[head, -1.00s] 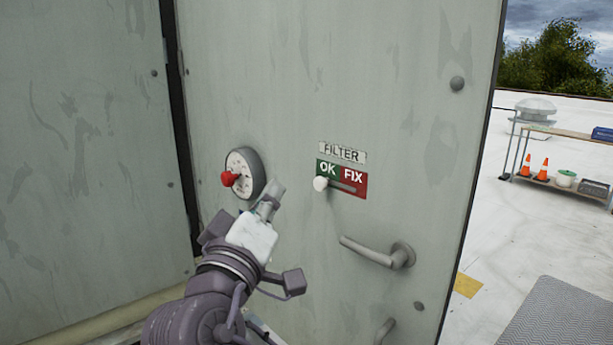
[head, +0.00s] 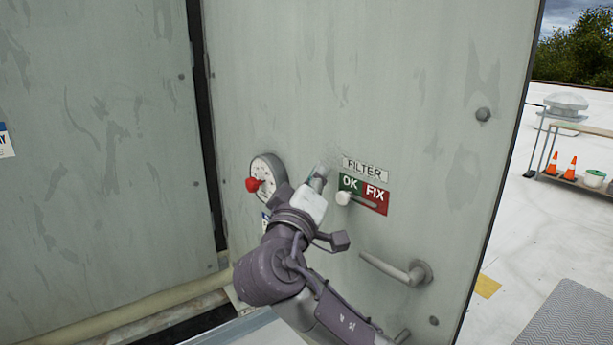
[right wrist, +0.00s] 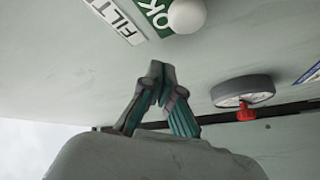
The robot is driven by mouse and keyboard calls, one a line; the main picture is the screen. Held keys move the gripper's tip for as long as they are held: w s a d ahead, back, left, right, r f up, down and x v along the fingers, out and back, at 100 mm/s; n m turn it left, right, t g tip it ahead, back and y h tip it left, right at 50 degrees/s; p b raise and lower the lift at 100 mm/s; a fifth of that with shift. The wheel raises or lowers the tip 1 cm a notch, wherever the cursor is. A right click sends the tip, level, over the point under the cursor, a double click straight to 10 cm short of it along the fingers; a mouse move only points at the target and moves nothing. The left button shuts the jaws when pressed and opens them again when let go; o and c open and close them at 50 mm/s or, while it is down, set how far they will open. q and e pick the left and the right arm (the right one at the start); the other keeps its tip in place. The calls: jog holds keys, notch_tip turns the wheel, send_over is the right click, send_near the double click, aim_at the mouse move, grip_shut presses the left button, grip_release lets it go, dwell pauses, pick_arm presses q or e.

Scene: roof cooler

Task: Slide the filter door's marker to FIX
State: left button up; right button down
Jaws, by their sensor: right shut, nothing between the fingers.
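The filter door (head: 440,80) is grey and carries a FILTER label (head: 365,168) above a sign with a green OK half (head: 349,184) and a red FIX half (head: 376,194). The marker, a white round knob (head: 343,198), sits at the left end of its slot, under OK. The knob also shows in the right wrist view (right wrist: 187,15), at the top. My right gripper (head: 319,174) is shut and empty, just left of the sign and apart from the knob. Its closed fingertips show in the right wrist view (right wrist: 157,72). My left gripper is not in view.
A round gauge (head: 267,178) with a red knob (head: 252,185) is left of my right gripper. A door handle (head: 400,270) sticks out below the sign. Right of the door are open roof, a bench with orange cones (head: 562,168) and a grey mat (head: 575,318).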

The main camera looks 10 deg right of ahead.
jog(key=shift+s+d+f+p, duration=0.25)
jog(key=shift+s+d+f, duration=0.1)
jog(key=shift+s+f, duration=0.2)
jog(key=shift+s+d+f+p, duration=0.25)
jog(key=shift+s+d+f, duration=0.1)
jog(key=shift+s+f, duration=0.15)
jog(key=shift+f, duration=0.3)
jog(key=s, duration=0.1)
jog(key=s+d+b, duration=0.1)
jog(key=s, duration=0.1)
jog(key=s+d, duration=0.1)
jog(key=shift+s+d+f+b, duration=0.1)
jog(key=shift+s+b, duration=0.2)
jog(key=shift+b, duration=0.05)
jog(key=shift+s+d, duration=0.15)
jog(key=shift+s, duration=0.15)
jog(key=shift+w, duration=0.15)
